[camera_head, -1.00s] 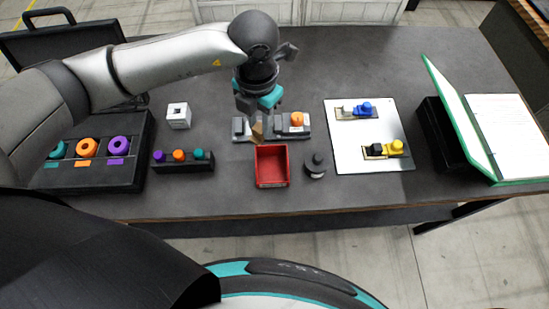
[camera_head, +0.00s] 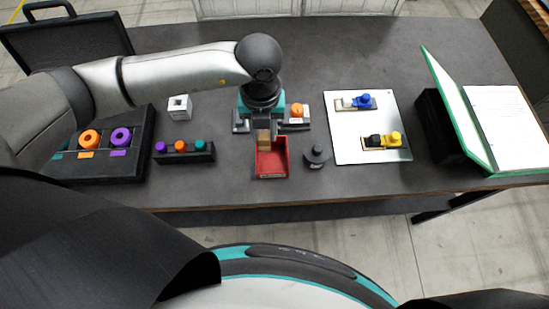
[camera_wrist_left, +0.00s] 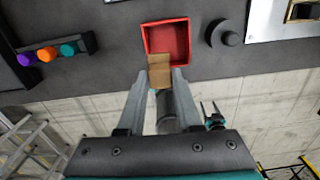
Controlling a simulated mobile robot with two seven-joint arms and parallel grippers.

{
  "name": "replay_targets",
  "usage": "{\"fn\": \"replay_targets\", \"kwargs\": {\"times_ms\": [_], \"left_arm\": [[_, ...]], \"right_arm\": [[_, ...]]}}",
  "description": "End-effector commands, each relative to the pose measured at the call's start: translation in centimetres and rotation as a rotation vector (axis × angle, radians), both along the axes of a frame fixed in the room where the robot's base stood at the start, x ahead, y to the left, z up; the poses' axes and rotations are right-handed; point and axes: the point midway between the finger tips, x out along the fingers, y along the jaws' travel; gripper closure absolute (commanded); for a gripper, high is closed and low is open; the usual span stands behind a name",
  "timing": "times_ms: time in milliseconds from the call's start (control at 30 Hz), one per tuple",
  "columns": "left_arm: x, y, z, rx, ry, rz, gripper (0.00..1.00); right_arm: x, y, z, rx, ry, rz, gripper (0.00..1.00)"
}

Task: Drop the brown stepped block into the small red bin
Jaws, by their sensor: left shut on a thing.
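The brown stepped block (camera_head: 263,137) is held in my left gripper (camera_head: 263,130). In the left wrist view the block (camera_wrist_left: 160,73) sits between the two fingers (camera_wrist_left: 160,80), which are shut on it. The small red bin (camera_head: 271,160) stands near the table's front edge. In the head view the block overlaps the bin's back left part; in the left wrist view it overlaps the near edge of the bin (camera_wrist_left: 183,43). The exact height of the block above the bin is hard to tell.
A dark round knob piece (camera_head: 317,155) stands just right of the bin. A grey fixture with an orange knob (camera_head: 297,111) is behind it. A black strip with coloured knobs (camera_head: 184,155) lies to the left. A white plate (camera_head: 357,147) with fixtures is to the right.

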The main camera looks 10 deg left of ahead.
Motion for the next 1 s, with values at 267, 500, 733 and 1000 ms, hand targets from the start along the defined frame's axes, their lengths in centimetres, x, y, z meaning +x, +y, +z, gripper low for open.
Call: {"fn": "replay_targets", "kwargs": {"times_ms": [267,500,733,1000], "left_arm": [[0.0,0.0,-2.4,0.001,0.0,-0.001,1.0],[0.0,0.0,-2.3,0.001,-0.001,-0.001,0.65],[0.0,0.0,-2.3,0.001,-0.001,-0.001,0.39],[0.0,0.0,-2.3,0.001,0.0,-0.001,0.31]], "right_arm": [[0.0,0.0,-1.9,0.0,0.001,0.0,0.36],[-0.1,0.0,-1.8,0.001,0.001,0.0,0.36],[-0.1,0.1,-1.8,0.001,0.001,0.001,0.36],[-0.1,0.1,-1.8,0.001,0.001,0.001,0.36]]}}
